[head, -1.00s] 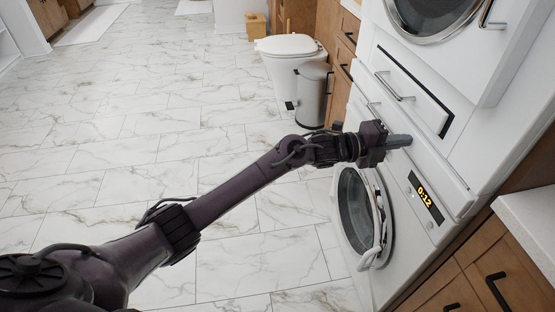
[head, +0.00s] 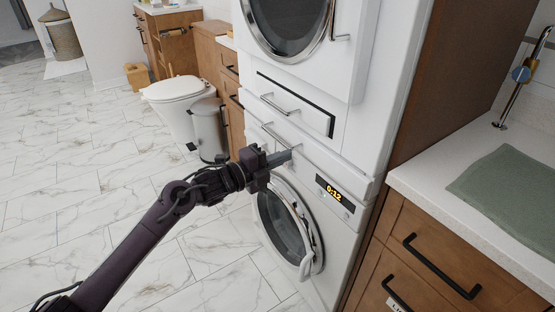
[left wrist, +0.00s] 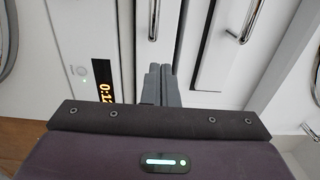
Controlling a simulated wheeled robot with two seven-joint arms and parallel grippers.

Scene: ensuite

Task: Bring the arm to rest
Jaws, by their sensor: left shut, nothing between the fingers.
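My left arm reaches in from the lower left of the head view. Its gripper (head: 281,158) is shut and empty, in front of the washer and dryer stack, near the drawer handles. In the left wrist view the two grey fingers (left wrist: 158,84) are together, with nothing between them. The lower washer (head: 340,235) shows a lit 0:12 display (head: 334,194). Its round door (head: 285,228) looks closed, though I cannot be sure. My right gripper is not in view.
The upper machine (head: 350,60) and drawer handles (head: 278,104) stand close to the gripper. At right is a counter (head: 420,180) with a green cloth (head: 510,180) and a faucet (head: 520,85). A bin (head: 209,130) and toilet (head: 172,95) stand behind. The marble floor (head: 60,200) at left is clear.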

